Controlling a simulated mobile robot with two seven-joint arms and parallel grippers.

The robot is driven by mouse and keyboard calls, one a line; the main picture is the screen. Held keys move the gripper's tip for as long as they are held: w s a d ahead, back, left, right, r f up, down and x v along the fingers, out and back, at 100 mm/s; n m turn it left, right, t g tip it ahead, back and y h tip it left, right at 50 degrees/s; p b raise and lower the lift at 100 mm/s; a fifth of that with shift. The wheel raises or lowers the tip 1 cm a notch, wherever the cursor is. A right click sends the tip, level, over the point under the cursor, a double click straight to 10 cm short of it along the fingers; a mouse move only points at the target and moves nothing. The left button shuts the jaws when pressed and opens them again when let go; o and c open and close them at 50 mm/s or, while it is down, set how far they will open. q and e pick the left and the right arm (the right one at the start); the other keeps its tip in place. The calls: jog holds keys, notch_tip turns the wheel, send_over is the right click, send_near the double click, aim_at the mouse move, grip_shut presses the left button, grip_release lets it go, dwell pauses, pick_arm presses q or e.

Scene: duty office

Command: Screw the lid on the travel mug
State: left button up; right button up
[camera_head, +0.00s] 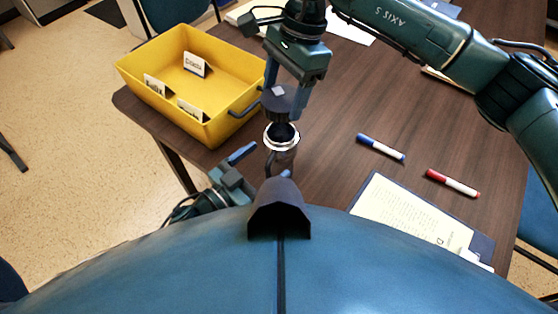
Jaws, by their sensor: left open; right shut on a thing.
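The travel mug (284,150) stands upright near the left edge of the brown table, its pale-rimmed round mouth uncovered and dark inside. My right gripper (284,99) comes down from above and is shut on the dark round lid (279,102). The lid shows just above the mug's mouth in the picture, apart from the rim; the exact height gap cannot be told. My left gripper (262,163) is low, open, beside the lower part of the mug. Its fingers point toward the mug, and part of it is hidden by my own body.
A yellow bin (222,88) with several small labelled cards is left of the mug. A blue marker (381,147), a red marker (453,183) and a clipboard with paper (412,222) lie to the right. The table (335,180) between mug and markers is clear.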

aim_at(273, 170)
pick_arm(q)
jog(key=shift+x, duration=1.65)
jog(key=shift+c, duration=0.4)
jog(key=c, duration=1.4)
pick_arm(e)
jog(key=shift+f, duration=2.5)
jog(key=shift+f, duration=0.1)
jog(key=shift+f, duration=0.8)
jog(key=shift+f, duration=0.55)
